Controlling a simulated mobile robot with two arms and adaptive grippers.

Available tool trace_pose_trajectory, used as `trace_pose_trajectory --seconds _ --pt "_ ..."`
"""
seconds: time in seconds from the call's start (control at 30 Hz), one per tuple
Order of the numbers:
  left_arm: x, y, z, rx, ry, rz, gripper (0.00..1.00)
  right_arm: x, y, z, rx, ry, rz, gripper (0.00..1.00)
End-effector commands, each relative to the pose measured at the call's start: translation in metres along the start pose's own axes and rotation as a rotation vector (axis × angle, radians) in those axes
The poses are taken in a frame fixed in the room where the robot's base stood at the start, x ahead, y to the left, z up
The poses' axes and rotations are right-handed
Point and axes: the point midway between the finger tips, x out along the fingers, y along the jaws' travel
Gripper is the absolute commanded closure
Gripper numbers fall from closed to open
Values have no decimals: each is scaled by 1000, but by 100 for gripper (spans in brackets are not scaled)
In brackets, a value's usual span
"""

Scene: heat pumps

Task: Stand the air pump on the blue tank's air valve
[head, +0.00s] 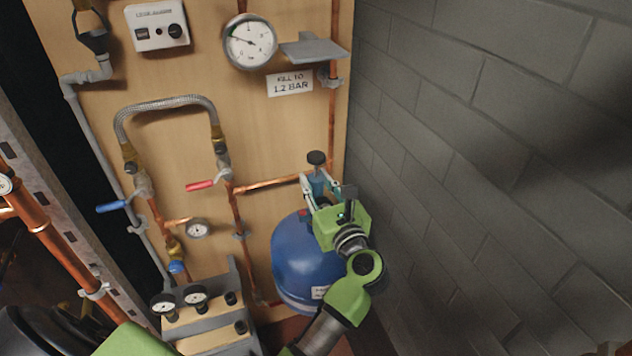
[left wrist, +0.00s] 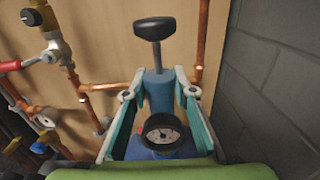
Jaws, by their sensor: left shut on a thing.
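The air pump (head: 317,180) has a blue-teal body and a black handle on top. It stands roughly upright over the blue tank (head: 296,262). My left gripper (head: 320,190) is shut on the pump, with its fingers on either side of the body. In the left wrist view the pump (left wrist: 157,88) rises between the fingertips (left wrist: 159,95), and its round black gauge (left wrist: 166,133) faces the camera. The pump's foot and the tank's air valve are hidden behind the gripper and gauge, so I cannot tell whether they touch. My right gripper is out of view.
A grey brick wall (head: 480,140) stands close on the right. Behind the tank is a wooden panel (head: 285,130) with copper pipes, valves, a large gauge (head: 250,42), a grey shelf (head: 314,48) and a fill label (head: 290,83). A grey stand with gauges (head: 205,320) is left of the tank.

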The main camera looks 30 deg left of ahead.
Motion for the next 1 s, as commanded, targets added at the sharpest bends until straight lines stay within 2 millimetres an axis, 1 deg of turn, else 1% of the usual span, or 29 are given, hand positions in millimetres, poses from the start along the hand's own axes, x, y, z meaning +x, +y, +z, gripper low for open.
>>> trace_pose_trajectory --seconds 0.2,0.47,0.5,0.53,0.57,1.0 --pt "0 0 -1 -2 -4 -1 100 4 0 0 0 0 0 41" --pt "0 0 -1 -2 -4 0 100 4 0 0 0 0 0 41" --pt "0 0 -1 -2 -4 0 64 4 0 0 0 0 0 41" --pt "0 0 -1 -2 -4 0 57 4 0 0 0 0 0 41" --pt "0 0 -1 -2 -3 0 55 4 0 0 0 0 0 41" --pt "0 0 -4 0 2 0 55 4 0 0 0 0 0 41"
